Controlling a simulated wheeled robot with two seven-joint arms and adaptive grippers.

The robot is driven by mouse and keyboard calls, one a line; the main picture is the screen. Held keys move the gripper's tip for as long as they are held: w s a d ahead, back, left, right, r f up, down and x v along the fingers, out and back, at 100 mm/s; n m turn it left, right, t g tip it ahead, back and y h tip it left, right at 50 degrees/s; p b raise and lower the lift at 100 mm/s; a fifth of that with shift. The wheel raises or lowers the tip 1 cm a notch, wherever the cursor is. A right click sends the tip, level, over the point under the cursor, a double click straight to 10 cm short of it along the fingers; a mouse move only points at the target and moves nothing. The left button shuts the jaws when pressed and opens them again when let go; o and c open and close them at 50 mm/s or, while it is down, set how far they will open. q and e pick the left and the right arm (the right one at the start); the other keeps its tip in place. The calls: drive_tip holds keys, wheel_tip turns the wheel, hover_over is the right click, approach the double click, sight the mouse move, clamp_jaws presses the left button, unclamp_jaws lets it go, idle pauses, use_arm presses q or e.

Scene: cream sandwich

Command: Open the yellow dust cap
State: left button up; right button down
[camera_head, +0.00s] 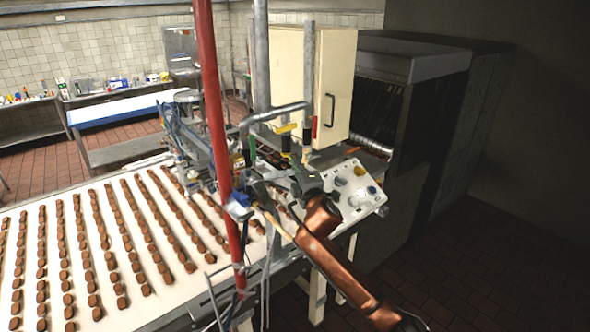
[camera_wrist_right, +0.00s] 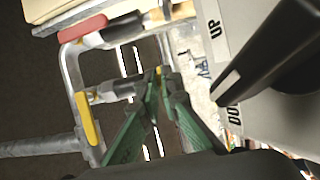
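A yellow piece (camera_head: 286,128) sits on the pipe fittings beside the cream cabinet. In the head view my right gripper (camera_head: 286,174) is just below the fittings. My left gripper is out of view.
A red-handled fitting (camera_wrist_right: 83,27) lies beside the yellow one. A control panel (camera_head: 352,208) stands right of my gripper. A red post (camera_head: 214,100) rises left of it. The white conveyor (camera_head: 120,225) carries rows of brown sandwiches.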

idle(0.4)
drive_tip(key=c, duration=2.2)
unclamp_jaws()
drive_tip(key=shift+o, duration=0.2)
drive_tip(key=shift+f, duration=0.1)
drive_tip(key=v, duration=1.2)
drive_tip(key=shift+a, duration=0.1)
